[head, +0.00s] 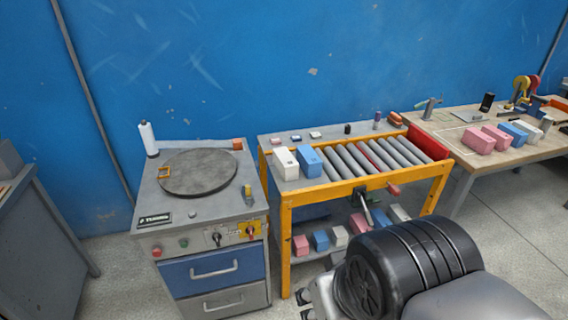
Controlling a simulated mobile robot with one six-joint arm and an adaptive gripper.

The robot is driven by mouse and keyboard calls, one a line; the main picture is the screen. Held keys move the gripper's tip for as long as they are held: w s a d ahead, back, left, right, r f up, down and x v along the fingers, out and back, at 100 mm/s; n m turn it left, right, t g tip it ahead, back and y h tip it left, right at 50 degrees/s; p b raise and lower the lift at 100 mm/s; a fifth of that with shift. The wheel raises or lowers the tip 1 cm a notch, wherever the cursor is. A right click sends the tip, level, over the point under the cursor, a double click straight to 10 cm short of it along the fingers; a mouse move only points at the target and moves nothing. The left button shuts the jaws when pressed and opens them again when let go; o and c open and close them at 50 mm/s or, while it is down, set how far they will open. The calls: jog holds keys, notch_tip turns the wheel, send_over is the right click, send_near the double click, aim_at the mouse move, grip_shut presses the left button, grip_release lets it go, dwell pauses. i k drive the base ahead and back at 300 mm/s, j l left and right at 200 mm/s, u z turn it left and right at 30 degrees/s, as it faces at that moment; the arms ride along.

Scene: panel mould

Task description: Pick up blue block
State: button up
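A blue block (309,161) stands on the left part of the yellow-framed roller table, right beside a white block (285,162). Another blue block (320,240) lies on the lower shelf of that table, and one more blue block (513,134) lies on the wooden bench at the right among pink and white ones. My arm fills the lower right of the head view, apart from the blue block on the table top.
The roller table (284,203) has grey rollers and small items along its back edge. A grey cabinet (148,218) with a round dark plate (197,173) stands to its left. Pink blocks (479,140) lie on the wooden bench (468,157). Bare floor shows between table and bench.

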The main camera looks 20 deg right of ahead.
aim_at(311, 164)
jog(key=i+j+z, duration=0.1)
jog(key=i, duration=0.5)
jog(key=i+j+z, duration=0.1)
jog(key=i, duration=0.5)
jog(key=i+j, duration=0.25)
jog(key=i, duration=0.3)
jog(key=z, duration=0.05)
